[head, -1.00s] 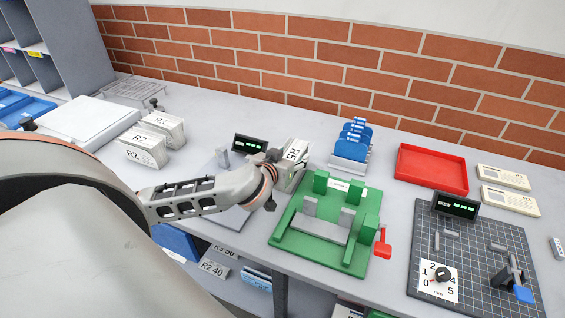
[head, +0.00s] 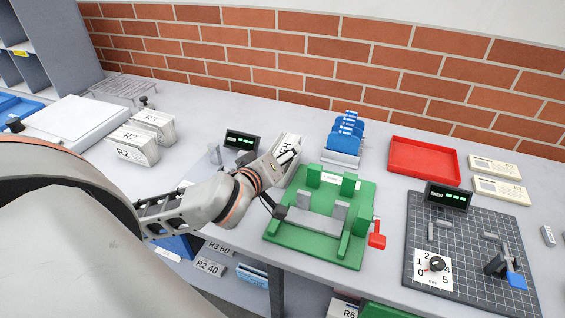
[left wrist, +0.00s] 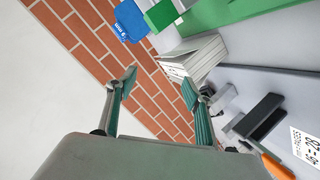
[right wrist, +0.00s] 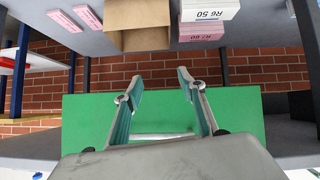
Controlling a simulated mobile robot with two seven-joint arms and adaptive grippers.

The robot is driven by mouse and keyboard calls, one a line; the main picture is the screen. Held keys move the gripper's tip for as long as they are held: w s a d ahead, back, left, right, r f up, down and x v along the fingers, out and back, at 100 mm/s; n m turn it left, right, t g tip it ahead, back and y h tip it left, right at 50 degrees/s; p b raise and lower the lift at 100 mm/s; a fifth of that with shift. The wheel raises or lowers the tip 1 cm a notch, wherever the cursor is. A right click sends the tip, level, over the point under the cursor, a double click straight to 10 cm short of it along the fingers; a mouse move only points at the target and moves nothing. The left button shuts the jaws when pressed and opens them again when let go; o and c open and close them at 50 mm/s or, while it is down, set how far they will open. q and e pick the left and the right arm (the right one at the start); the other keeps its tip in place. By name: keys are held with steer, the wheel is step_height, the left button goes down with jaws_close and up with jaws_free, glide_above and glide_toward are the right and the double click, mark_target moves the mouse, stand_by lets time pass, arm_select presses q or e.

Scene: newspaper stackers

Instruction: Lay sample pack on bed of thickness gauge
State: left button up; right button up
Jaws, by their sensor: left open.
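A white paper pack with a dark printed label (head: 287,148) stands behind the green fixture (head: 360,212), partly hidden by my left gripper (head: 283,184). That gripper is open and empty, in front of the pack and above the fixture's left side. In the left wrist view the pack (left wrist: 196,58) lies beyond the right fingertip, outside the gap between the fingers (left wrist: 158,86). A small display (head: 242,140) stands left of the pack; I cannot tell which device is the thickness gauge. My right gripper (right wrist: 163,98) is open and empty, facing a green panel (right wrist: 240,120).
Two R2 packs (head: 133,146) stand at left. A blue rack (head: 345,138) and red tray (head: 424,160) stand behind. A dark gridded board (head: 468,235) with display, dial and clamp lies at right. The fixture's red lever (head: 377,238) sticks out right.

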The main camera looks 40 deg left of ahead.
mark_target(285, 149)
arm_select(q)
steer(key=n, duration=0.7)
steer(key=w+n+b, duration=0.1)
steer(key=n, duration=0.6)
steer(key=w+a+f+n+b, duration=0.1)
steer(key=n, duration=0.7)
steer(key=shift+w+f, duration=0.1)
steer(key=shift+w, duration=0.15)
steer(key=n, duration=0.2)
steer(key=a+f+n, duration=0.1)
steer(key=n, duration=0.1)
steer(key=shift+b, duration=0.3)
steer(key=shift+a+f+n+g, duration=0.15)
steer(key=shift+a+n+g, duration=0.15)
steer(key=shift+n, duration=0.6)
steer(key=shift+a+p+x, duration=0.1)
steer(key=shift+a+x, duration=0.05)
steer(key=shift+x, duration=1.15)
steer(key=shift+a+p+x, duration=0.1)
steer(key=shift+a+x, duration=0.1)
steer(key=shift+x, duration=1.1)
steer(key=shift+a+p+x, duration=0.1)
steer(key=shift+a+x, duration=0.05)
steer(key=shift+x, duration=1.1)
arm_select(e)
steer(key=shift+w+a+r+y, duration=0.15)
steer(key=shift+w+a+y, duration=0.15)
steer(key=shift+w+a, duration=0.55)
